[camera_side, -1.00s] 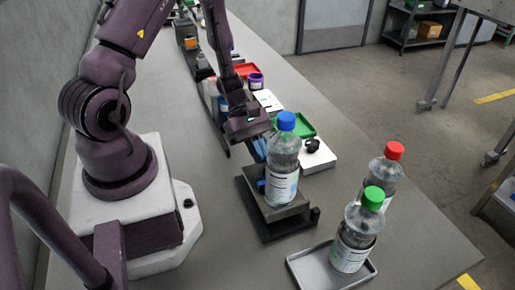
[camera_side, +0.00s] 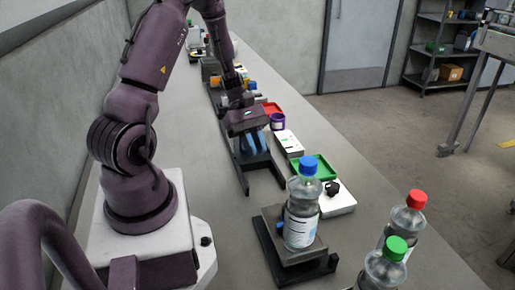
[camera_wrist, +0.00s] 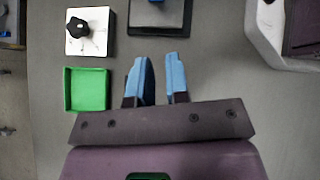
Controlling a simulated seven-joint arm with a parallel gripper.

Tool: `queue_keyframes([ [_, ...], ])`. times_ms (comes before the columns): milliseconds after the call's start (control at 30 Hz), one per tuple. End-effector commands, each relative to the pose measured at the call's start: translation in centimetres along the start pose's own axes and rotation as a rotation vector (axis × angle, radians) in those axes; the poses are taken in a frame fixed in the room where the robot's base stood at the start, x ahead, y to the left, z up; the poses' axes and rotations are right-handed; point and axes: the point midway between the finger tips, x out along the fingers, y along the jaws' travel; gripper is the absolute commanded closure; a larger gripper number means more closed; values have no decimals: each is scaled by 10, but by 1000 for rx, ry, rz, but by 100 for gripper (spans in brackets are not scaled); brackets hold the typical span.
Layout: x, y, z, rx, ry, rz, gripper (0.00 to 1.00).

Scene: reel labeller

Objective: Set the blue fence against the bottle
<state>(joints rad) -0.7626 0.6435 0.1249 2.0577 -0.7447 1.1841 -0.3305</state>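A clear bottle with a blue cap and a white label (camera_side: 302,208) stands upright on a dark stepped stand (camera_side: 270,215) in the side view. The blue fence (camera_side: 280,227) shows as a small blue piece at the bottle's left, mostly hidden; I cannot tell whether it touches the bottle. In the wrist view only the stand's edge (camera_wrist: 160,25) shows at the top, with a bit of blue (camera_wrist: 157,1). My gripper (camera_side: 256,152) is away from the stand, farther up the bench. Its blue fingers are apart with nothing between them in the wrist view (camera_wrist: 157,62).
A green tray (camera_side: 313,167) and a white box with a black knob (camera_side: 338,197) lie beyond the bottle. A red-capped bottle (camera_side: 406,222) and a green-capped bottle (camera_side: 385,272) stand at the front right.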

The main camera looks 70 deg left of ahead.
Motion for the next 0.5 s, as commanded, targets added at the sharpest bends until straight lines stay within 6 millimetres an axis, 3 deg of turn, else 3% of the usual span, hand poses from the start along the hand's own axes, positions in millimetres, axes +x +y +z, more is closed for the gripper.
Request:
queue_keyframes([
  [33, 1, -3, -6, -19, -12, -1, 72],
  [133, 12, -6, -19, -57, -85, -10, 49],
  [167, 15, -6, -22, -65, -116, -10, 47],
  [333, 30, -1, -24, -41, -302, -6, 47],
  [500, 36, 3, -13, 7, -358, -3, 47],
])
